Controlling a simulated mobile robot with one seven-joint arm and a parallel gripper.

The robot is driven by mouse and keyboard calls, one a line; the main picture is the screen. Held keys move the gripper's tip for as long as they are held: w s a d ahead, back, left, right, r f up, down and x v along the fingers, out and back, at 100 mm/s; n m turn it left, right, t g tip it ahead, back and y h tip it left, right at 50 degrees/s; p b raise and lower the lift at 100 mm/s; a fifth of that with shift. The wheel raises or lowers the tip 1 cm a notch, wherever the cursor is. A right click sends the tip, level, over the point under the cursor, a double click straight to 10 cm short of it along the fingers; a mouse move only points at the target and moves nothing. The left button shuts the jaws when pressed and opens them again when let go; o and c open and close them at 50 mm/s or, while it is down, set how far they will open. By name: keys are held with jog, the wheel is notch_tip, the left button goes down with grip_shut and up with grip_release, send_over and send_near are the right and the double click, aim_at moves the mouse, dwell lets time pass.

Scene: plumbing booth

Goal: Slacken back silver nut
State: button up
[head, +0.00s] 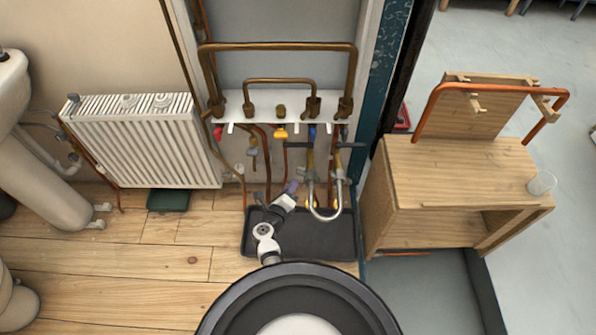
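A silver U-shaped pipe (326,215) hangs below the white manifold shelf (262,104), over a dark tray. Its left leg (310,188) and right leg (339,190) each rise to a fitting under a dark T-shaped handle. Nuts seem to sit at the tops of the legs, but they are too small to tell apart, and I cannot single out the back silver nut. My gripper (291,189) is just left of the left leg, low over the tray, with a purple part at its end. I cannot tell whether its fingers are open or whether it touches anything.
The dark tray (345,240) lies on the wooden floor below the pipes. Copper pipes and coloured valves crowd the space behind my gripper. A white radiator (145,145) stands left. A wooden bench (455,170) with a glass (541,183) stands right. The wooden floor at left is mostly clear.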

aim_at(297, 174)
jog(key=b+x, duration=0.2)
jog(key=x, duration=0.7)
jog(key=shift+w, duration=0.15)
jog(key=shift+c, duration=0.2)
grip_shut()
jog(key=shift+f, duration=0.1)
